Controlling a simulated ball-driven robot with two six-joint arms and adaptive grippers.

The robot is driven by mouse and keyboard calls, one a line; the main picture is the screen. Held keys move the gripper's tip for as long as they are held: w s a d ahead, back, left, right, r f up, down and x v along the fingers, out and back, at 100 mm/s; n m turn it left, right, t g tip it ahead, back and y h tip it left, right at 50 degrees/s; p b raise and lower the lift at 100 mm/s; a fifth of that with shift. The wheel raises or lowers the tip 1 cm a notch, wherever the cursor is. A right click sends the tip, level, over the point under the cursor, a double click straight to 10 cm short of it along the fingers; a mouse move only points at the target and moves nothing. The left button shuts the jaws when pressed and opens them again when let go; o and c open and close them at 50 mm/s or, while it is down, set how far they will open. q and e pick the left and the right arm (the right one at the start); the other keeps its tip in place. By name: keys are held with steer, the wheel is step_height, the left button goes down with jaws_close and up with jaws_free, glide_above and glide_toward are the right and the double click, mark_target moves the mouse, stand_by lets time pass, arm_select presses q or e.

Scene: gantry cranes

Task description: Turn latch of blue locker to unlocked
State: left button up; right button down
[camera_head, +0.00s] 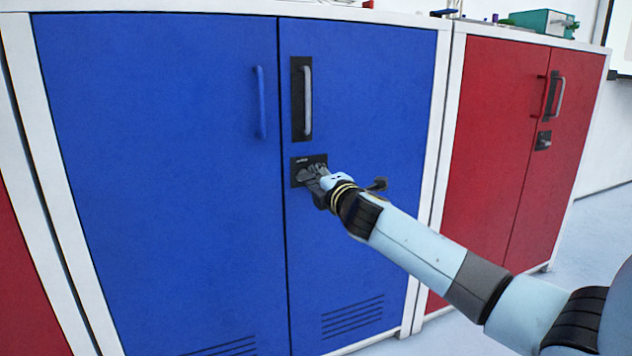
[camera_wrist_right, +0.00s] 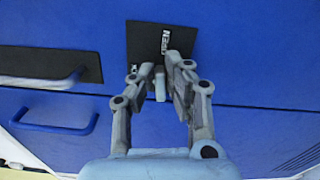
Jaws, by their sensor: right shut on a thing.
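The blue locker (camera_head: 160,190) has two shut doors. Its right door carries a dark latch plate (camera_head: 297,166), below a grey handle (camera_head: 307,100). My right gripper (camera_head: 313,174) is at this plate, its fingers closed around the latch knob, which they mostly hide. In the right wrist view, the plate (camera_wrist_right: 144,40) shows the word "OPEN", and the grey latch knob (camera_wrist_right: 159,86) sits between the fingers of the right gripper (camera_wrist_right: 163,72). I cannot tell the latch's exact angle. My left gripper is in neither view.
A blue handle (camera_head: 260,102) is on the left door, near the seam. A red locker (camera_head: 490,150) with its own handle and latch (camera_head: 543,140) stands to the right. A green box (camera_head: 543,22) is on top. Open floor (camera_head: 600,225) shows at right.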

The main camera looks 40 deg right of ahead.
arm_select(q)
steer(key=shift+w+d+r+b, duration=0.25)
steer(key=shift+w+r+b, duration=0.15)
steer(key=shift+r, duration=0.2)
arm_select(e)
steer(key=shift+f+m, duration=0.25)
steer(key=shift+m, duration=0.65)
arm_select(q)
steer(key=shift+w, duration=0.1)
arm_select(e)
steer(key=c, duration=1.4)
jaws_free()
steer(key=shift+o, duration=0.2)
steer(key=v, duration=1.2)
steer(key=shift+d, duration=0.1)
